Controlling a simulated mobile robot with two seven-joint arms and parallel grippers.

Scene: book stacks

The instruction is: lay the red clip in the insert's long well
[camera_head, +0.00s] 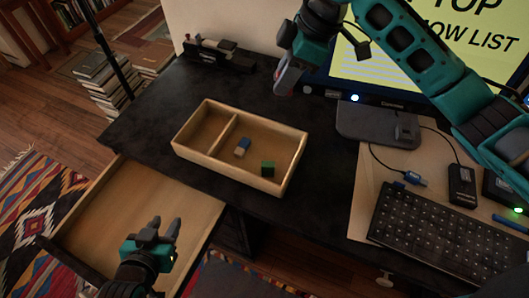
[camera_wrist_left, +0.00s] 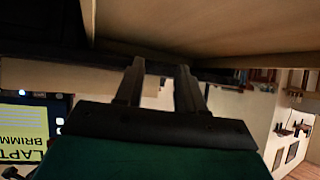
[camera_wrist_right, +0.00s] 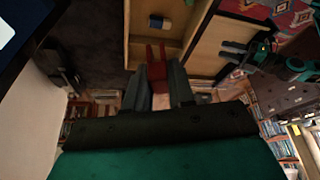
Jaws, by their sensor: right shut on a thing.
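The wooden insert (camera_head: 235,178) lies on the dark desk, split by a divider into a small compartment at the left and a longer well at the right. My right gripper (camera_head: 287,82) is above the desk behind the insert, shut on the red clip (camera_wrist_right: 156,66). In the right wrist view the clip sticks out past the fingertips, with the insert (camera_wrist_right: 205,62) beyond it. My left gripper (camera_head: 165,230) is open and empty over the open drawer's front right part.
An empty open drawer (camera_head: 155,195) extends at the lower left. A dark device (camera_head: 218,53) stands at the back left. Bare desk surrounds the insert.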

